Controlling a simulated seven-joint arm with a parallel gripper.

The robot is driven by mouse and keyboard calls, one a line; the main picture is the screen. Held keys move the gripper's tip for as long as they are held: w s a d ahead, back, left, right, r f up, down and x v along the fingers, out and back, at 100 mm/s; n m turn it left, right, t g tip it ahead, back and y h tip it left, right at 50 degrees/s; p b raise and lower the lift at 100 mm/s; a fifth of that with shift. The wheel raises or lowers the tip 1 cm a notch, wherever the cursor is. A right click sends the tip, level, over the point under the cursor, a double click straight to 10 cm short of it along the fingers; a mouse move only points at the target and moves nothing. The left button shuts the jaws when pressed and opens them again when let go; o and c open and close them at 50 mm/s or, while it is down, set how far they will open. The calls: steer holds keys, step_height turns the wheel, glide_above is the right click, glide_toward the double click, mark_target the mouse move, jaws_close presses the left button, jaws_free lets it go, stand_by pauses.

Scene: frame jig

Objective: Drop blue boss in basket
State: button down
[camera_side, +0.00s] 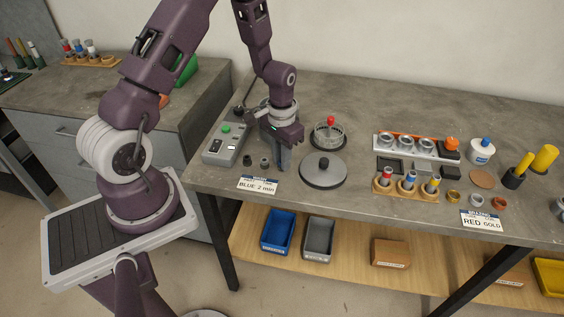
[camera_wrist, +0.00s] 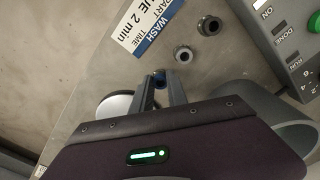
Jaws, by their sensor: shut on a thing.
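My gripper (camera_side: 281,162) is low over the left part of the bench, fingers pointing down. In the wrist view its two fingers (camera_wrist: 162,88) are shut on a small blue piece, the blue boss (camera_wrist: 159,79); only a bit of it shows between the tips. I cannot make out the boss in the side view, and I cannot tell whether it touches the bench. The basket (camera_side: 327,138), a round mesh one with a red knob, stands to the right of and behind my gripper.
A control box (camera_side: 225,144) with a green button and two small dark round fittings (camera_side: 256,161) are left of my gripper. A "BLUE 2 min" card (camera_side: 259,185) lies in front. A round grey lid (camera_side: 323,171) lies to the right. Further right are a ring rack and colored pegs.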

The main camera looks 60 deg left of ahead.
step_height(320, 180, up, 9)
steer(key=w+a+r, duration=0.2)
steer(key=w, duration=0.6)
steer(key=w+a+r, duration=0.2)
steer(key=w, duration=0.6)
steer(key=shift+w+a+f, duration=0.1)
steer(key=shift+f, duration=4.3)
steer(key=c, duration=1.1)
jaws_free()
steer(key=shift+o, duration=0.2)
steer(key=shift+r, duration=0.15)
step_height(320, 180, up, 8)
